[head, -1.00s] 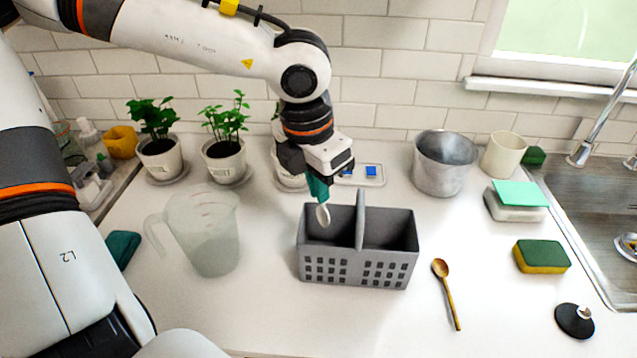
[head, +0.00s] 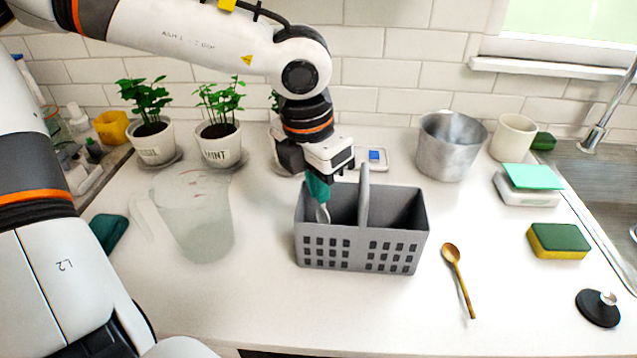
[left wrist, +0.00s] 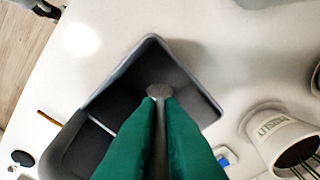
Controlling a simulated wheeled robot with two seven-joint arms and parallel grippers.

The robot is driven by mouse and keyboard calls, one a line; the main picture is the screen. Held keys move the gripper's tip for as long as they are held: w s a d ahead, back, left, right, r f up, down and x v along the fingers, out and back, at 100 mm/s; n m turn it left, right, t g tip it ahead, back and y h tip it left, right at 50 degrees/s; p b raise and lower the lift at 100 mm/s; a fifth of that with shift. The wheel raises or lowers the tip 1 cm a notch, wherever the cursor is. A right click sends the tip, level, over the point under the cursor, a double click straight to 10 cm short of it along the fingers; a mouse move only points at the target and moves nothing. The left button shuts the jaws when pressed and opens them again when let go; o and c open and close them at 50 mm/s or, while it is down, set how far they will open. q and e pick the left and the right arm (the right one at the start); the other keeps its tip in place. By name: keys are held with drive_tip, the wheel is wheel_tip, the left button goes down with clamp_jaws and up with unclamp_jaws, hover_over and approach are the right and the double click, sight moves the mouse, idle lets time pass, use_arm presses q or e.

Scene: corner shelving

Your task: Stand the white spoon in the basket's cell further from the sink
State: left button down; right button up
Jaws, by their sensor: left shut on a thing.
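The grey basket (head: 362,249) stands on the counter with a central handle between two cells. The sink is on the right, so its left cell is the further one. My left gripper (head: 318,188), with green fingers, is shut on the white spoon (head: 323,213) above that left cell. The spoon hangs bowl down, and its bowl appears to be within the cell's opening. In the left wrist view the green fingers (left wrist: 161,105) hold the spoon (left wrist: 159,90) over the basket's cell (left wrist: 150,42). Whether the spoon touches the basket floor is unclear. My right gripper is not in view.
A translucent pitcher (head: 195,225) stands left of the basket, potted plants (head: 220,145) behind it. A wooden spoon (head: 458,278) lies right. A metal pot (head: 449,148), cream cup (head: 513,138) and sponge (head: 558,241) stand towards the sink (head: 602,185). The counter in front is clear.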

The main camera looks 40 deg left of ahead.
use_arm(q)
drive_tip(key=c, duration=1.5)
unclamp_jaws()
drive_tip(key=shift+r, duration=0.15)
drive_tip(key=r, duration=0.4)
drive_tip(key=s+r, duration=0.1)
drive_tip(key=r, duration=0.6)
drive_tip(key=shift+s+a+r, duration=0.2)
drive_tip(key=shift+s+r, duration=0.15)
drive_tip(key=shift+s, duration=0.05)
